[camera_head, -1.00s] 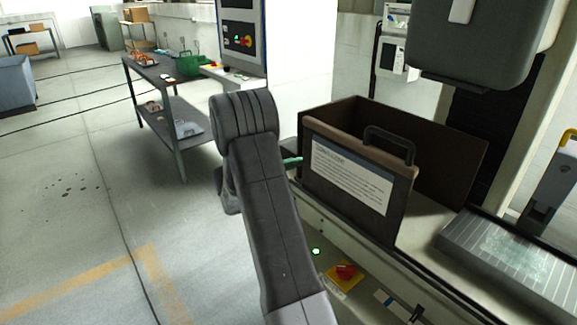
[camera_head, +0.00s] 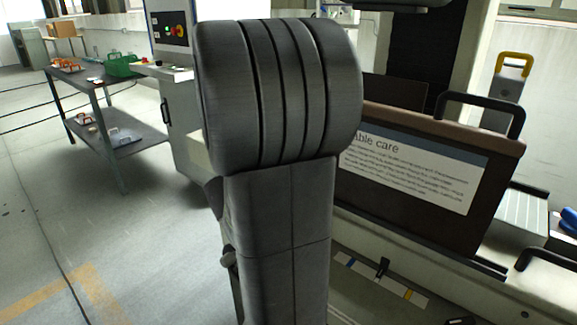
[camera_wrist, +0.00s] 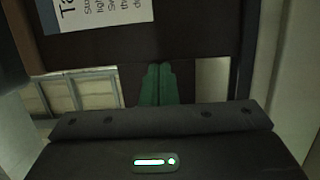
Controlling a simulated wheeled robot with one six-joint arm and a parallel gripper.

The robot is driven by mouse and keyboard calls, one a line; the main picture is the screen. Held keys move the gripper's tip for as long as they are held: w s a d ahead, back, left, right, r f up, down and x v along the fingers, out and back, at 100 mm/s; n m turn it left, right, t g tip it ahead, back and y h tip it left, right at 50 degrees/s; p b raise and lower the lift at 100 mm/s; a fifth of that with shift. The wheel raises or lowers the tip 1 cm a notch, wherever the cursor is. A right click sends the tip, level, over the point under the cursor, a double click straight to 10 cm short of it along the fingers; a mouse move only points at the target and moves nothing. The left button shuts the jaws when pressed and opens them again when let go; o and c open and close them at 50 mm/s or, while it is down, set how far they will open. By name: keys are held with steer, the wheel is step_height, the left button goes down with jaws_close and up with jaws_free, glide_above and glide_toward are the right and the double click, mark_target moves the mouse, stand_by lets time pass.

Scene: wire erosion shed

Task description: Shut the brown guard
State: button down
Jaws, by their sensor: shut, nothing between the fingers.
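The brown guard (camera_head: 425,225) stands upright at the right in the head view, on the machine's front edge. It bears a white label headed "...able care" (camera_head: 410,180) and a black handle (camera_head: 485,98) on its top edge. My arm hides its left part. In the wrist view the guard (camera_wrist: 200,50) fills the upper middle, with its label (camera_wrist: 105,10) turned sideways. My gripper (camera_wrist: 158,70) is shut and empty, its green fingers in front of the guard's lower part. I cannot tell if they touch it. The gripper is hidden in the head view.
A slatted block (camera_head: 523,215) sits behind the guard at the right. A control cabinet (camera_head: 172,35) stands left of my arm. A grey bench (camera_head: 125,143) with a green crate (camera_head: 122,66) stands further left. The floor at the left is clear.

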steer(key=shift+s+d+b, duration=0.45)
steer(key=shift+s+d, duration=0.35)
steer(key=shift+d, duration=0.25)
steer(key=shift+s+d+b, duration=0.45)
steer(key=shift+s+d, duration=0.35)
steer(key=shift+d, duration=0.25)
steer(key=shift+w+a, duration=0.15)
steer(key=b, duration=0.1)
glide_toward(337, 167)
steer(key=shift+w+a, duration=0.2)
steer(key=shift+a, duration=0.55)
steer(key=shift+w+a, duration=0.15)
steer(key=shift+a, duration=0.6)
steer(key=shift+w+a, duration=0.2)
steer(key=shift+a, duration=0.55)
steer(key=shift+d, duration=0.1)
